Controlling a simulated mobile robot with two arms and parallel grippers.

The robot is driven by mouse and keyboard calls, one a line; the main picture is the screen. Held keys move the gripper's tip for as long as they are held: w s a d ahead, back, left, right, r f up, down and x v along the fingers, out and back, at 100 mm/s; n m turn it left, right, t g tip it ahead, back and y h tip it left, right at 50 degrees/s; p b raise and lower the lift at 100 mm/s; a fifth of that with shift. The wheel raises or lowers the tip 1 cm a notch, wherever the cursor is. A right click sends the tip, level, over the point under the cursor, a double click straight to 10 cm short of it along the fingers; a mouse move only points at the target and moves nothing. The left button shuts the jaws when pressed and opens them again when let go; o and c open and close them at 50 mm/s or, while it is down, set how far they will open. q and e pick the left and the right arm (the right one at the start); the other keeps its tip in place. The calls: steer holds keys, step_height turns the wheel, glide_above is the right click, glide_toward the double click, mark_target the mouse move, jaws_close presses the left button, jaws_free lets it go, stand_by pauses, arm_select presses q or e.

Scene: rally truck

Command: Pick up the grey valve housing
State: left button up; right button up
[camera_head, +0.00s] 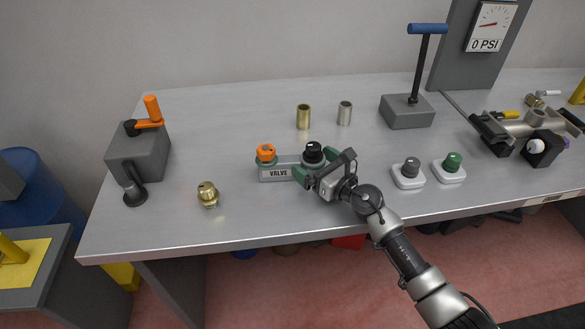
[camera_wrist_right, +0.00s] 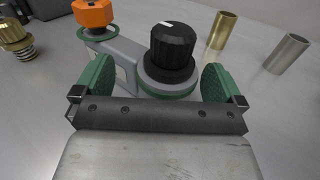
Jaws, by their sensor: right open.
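The grey valve housing (camera_head: 276,172) lies on the workbench, with a plate reading VALVE on its front. It carries an orange knob (camera_head: 266,152) at its left end and a black knob (camera_head: 313,152) at its right end. My right gripper (camera_head: 317,168) is open at the right end, with its green pads on either side of the black knob. In the right wrist view the grey housing (camera_wrist_right: 125,53) runs away to the left from the black knob (camera_wrist_right: 172,47). The open jaws (camera_wrist_right: 158,84) flank the knob's base; contact cannot be told. My left gripper is not in view.
A brass fitting (camera_head: 208,194) and a grey box (camera_head: 139,155) with an orange lever stand left. Brass (camera_head: 303,117) and steel (camera_head: 344,113) sleeves stand behind. Two button units (camera_head: 408,175) (camera_head: 449,169) are close right of my gripper. The bench's front middle is clear.

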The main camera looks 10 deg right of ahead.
steer(key=shift+w+a, duration=0.3)
steer(key=shift+w, duration=0.1)
steer(key=shift+s, duration=0.1)
steer(key=shift+c, duration=0.3)
steer(key=c, duration=1.2)
steer(key=shift+r, duration=0.1)
steer(key=shift+c, duration=0.4)
